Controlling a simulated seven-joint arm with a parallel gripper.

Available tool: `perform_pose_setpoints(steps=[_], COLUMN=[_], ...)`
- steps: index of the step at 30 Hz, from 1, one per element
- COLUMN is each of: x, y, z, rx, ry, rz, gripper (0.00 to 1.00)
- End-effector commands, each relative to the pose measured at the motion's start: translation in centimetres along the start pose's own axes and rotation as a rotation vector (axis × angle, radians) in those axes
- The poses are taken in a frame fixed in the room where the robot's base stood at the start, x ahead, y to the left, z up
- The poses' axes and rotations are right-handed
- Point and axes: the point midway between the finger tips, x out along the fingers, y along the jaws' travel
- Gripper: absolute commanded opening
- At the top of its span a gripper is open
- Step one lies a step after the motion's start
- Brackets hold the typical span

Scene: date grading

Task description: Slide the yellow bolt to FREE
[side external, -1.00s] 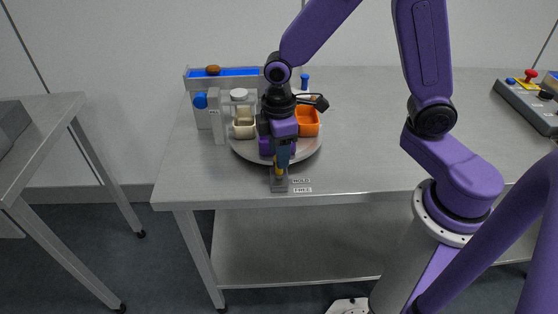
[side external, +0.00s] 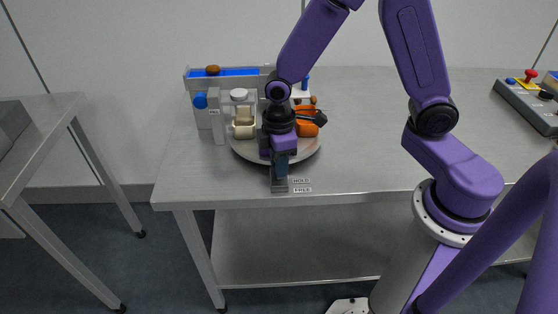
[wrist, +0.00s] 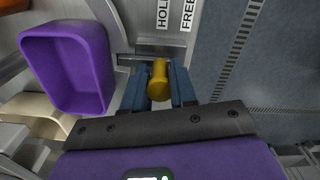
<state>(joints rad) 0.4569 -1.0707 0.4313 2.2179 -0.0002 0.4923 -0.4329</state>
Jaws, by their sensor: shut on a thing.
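The yellow bolt (wrist: 158,80) shows as a rounded knob in the wrist view, level with the HOLD label (wrist: 163,14) rather than the FREE label (wrist: 188,15). My gripper (wrist: 158,88) is shut on it, with one blue finger on each side. In the side view my gripper (side external: 280,172) points down over the grey bolt mount (side external: 280,187) at the table's front edge, and the fingers hide the bolt. There the HOLD label (side external: 301,181) lies behind the FREE label (side external: 302,190), which is nearer the edge.
A purple cup (wrist: 68,68) stands close to the left of my gripper in the wrist view. A round plate (side external: 240,150) with cream and orange (side external: 305,128) cups is just behind my gripper. The table's right side is mostly clear.

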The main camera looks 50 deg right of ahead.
Motion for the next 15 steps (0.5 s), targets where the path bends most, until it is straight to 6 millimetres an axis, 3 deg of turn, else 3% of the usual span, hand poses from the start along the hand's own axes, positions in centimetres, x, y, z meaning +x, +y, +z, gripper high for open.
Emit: perform_pose_setpoints(steps=[9,15], x=[-0.1,-0.1], y=[-3.1,-3.4], z=[-0.9,-1.0], rx=[-0.004,-0.002], ry=[0.001,0.001], rz=[0.0,-0.001], gripper=[0.0,0.0])
